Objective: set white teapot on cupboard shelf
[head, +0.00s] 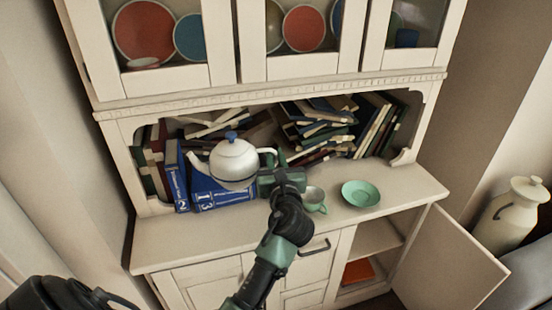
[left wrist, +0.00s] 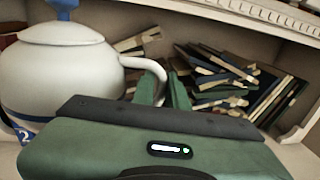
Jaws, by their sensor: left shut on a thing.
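The white teapot (head: 234,163) has a blue lid knob and a blue band, and is upright in front of the blue books. My left gripper (head: 272,166) is shut on the teapot's handle, at its right side. In the left wrist view the teapot (left wrist: 60,75) fills the left side and its handle reaches the green fingers (left wrist: 165,88). The teapot appears held above the counter; its underside contact is not clear. The cupboard's lower right compartment is open, showing a shelf (head: 375,238). My right gripper is not in view.
A green cup (head: 314,200) and green saucer (head: 361,193) stand on the counter (head: 400,190), right of my gripper. Books (head: 325,125) fill the recess behind. The open cupboard door (head: 450,265) swings out at the right. An orange thing (head: 358,271) lies low inside the compartment.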

